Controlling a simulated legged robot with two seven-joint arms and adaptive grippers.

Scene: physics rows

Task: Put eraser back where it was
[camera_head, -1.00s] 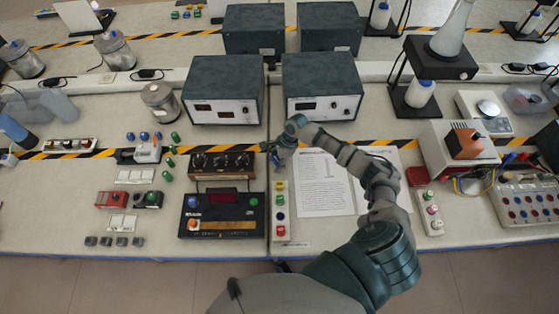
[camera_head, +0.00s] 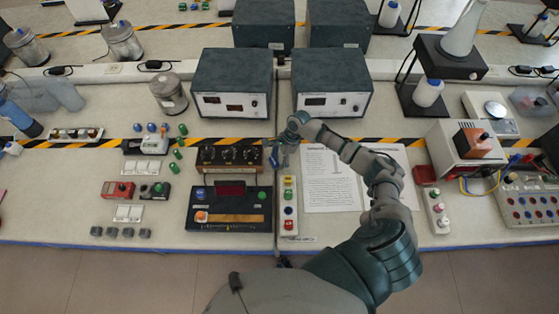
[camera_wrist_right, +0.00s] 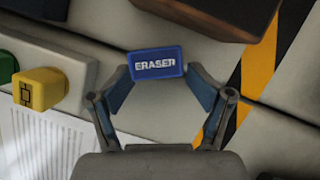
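The blue eraser (camera_wrist_right: 156,63), with white lettering, lies between the fingertips of my right gripper (camera_wrist_right: 158,72) in the right wrist view. Both fingertips meet its short ends, so the gripper looks shut on it. In the head view my right gripper (camera_head: 276,157) points down at the table beside the knob box and above the button strip; the eraser is hard to make out there. I cannot tell whether the eraser touches the table. My left gripper is not in view.
The wooden knob box (camera_head: 229,156) is close on the left. The button strip (camera_head: 289,210) lies just in front, with printed sheets (camera_head: 332,185) to its right. Two instrument boxes (camera_head: 232,85) (camera_head: 330,84) stand behind the striped tape.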

